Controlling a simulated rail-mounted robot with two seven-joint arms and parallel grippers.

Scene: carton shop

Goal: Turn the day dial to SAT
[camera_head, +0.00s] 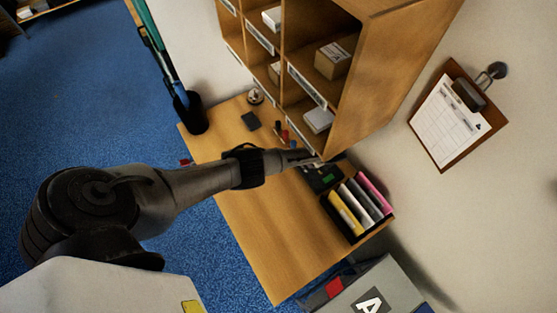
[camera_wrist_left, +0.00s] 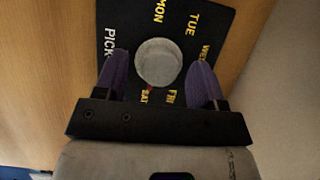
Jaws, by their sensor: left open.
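In the left wrist view, the day dial is a black plate (camera_wrist_left: 222,22) with yellow day names and a round grey knob (camera_wrist_left: 160,62) in the middle. MON, TUE, WED, FRI and SAT can be read, and PICK stands in white at the left. A small red mark shows at the knob's lower left edge, beside SAT. My left gripper (camera_wrist_left: 160,66) is open, with one purple finger on each side of the knob. A gap shows on both sides. In the head view, my left gripper (camera_head: 308,157) is over the desk and the knob cannot be made out. My right gripper is not in view.
The wooden desk (camera_head: 250,220) carries a black holder with colourful folders (camera_head: 360,205) and a dark device with green (camera_head: 325,178) close to my gripper. A wooden shelf unit (camera_head: 375,70) stands above the desk's back. The desk's front part is clear.

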